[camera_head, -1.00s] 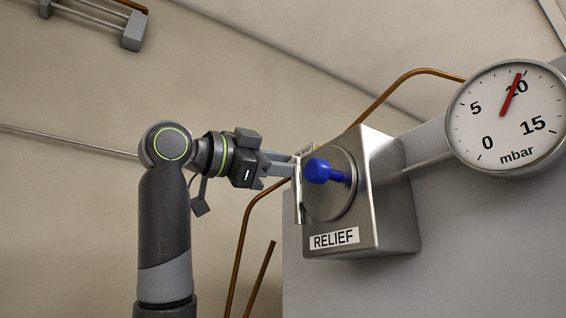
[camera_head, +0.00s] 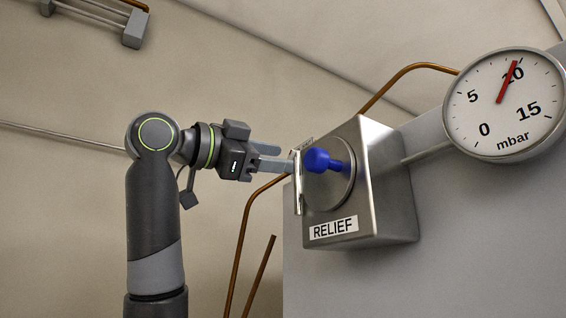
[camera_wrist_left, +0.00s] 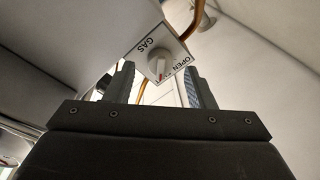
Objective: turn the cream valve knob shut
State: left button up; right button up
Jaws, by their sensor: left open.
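The cream valve knob (camera_wrist_left: 160,66), a pale knob with a red mark, sits on a white box face lettered GAS and OPEN in the left wrist view. There it shows between the two fingers of my left gripper (camera_wrist_left: 160,84), which is open. The fingers look short of the knob, though the exact gap is hard to judge. In the head view my left gripper (camera_head: 285,159) points right, its tips by the left edge of the metal RELIEF box. I cannot make out the knob in the head view. My right gripper is not in view.
The RELIEF box (camera_head: 395,215) carries a blue knob (camera_head: 322,160) on a round plate, close to my left fingertips. A mbar gauge (camera_head: 475,125) at right reads near 10. A copper pipe (camera_head: 236,262) runs below the gripper. Open room lies left of the arm.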

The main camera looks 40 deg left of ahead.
pick_arm(q)
jog(key=b+v, duration=0.4)
jog(key=v, duration=1.1)
jog(key=shift+s+b, duration=0.3)
jog(key=shift+s, duration=0.05)
jog(key=shift+f, duration=0.1)
